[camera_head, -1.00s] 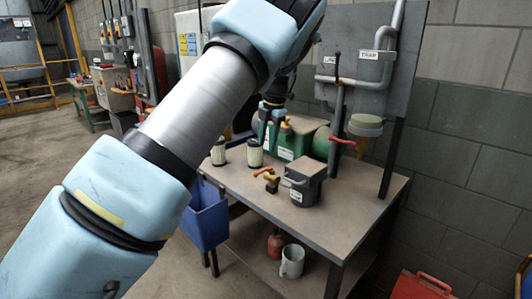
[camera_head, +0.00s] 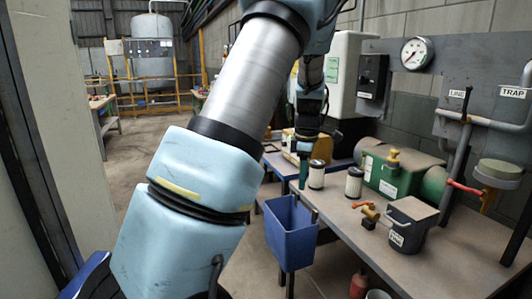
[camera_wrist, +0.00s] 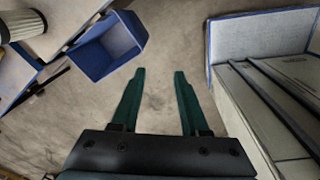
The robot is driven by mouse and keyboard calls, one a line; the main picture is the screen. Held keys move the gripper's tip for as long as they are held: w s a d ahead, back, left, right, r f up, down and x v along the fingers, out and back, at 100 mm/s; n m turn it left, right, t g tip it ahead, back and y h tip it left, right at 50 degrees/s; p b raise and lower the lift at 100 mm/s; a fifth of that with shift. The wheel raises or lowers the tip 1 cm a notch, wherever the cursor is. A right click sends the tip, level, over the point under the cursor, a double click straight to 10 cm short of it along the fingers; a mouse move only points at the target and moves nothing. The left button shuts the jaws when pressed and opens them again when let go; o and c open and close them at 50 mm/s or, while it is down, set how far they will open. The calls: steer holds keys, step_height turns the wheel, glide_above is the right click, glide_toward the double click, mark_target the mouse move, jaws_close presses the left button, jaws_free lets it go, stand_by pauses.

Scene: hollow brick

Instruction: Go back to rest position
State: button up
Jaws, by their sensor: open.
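My gripper (camera_head: 305,172) hangs at the end of my raised arm in the head view, pointing down near the left end of the workbench (camera_head: 350,228). In the wrist view my gripper (camera_wrist: 160,72) is open, its two dark green fingers apart with only bare floor between them. Nothing is held. The blue bin (camera_head: 291,235) is at the bench's left side; it also shows in the wrist view (camera_wrist: 107,48), left of the fingers and apart from them.
On the bench stand two pleated filters (camera_head: 317,175) (camera_head: 354,182), a green box (camera_head: 392,172), a brass valve (camera_head: 370,214) and a dark grey pot (camera_head: 411,224). A pale wall or panel (camera_head: 75,120) stands close on the left. Open floor (camera_head: 150,150) lies between.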

steer(key=s+a+m, duration=1.6)
steer(key=s+a, duration=0.2)
steer(key=s, duration=0.1)
steer(key=shift+f+t, duration=0.4)
steer(key=shift+a, duration=0.1)
steer(key=shift+c, duration=0.2)
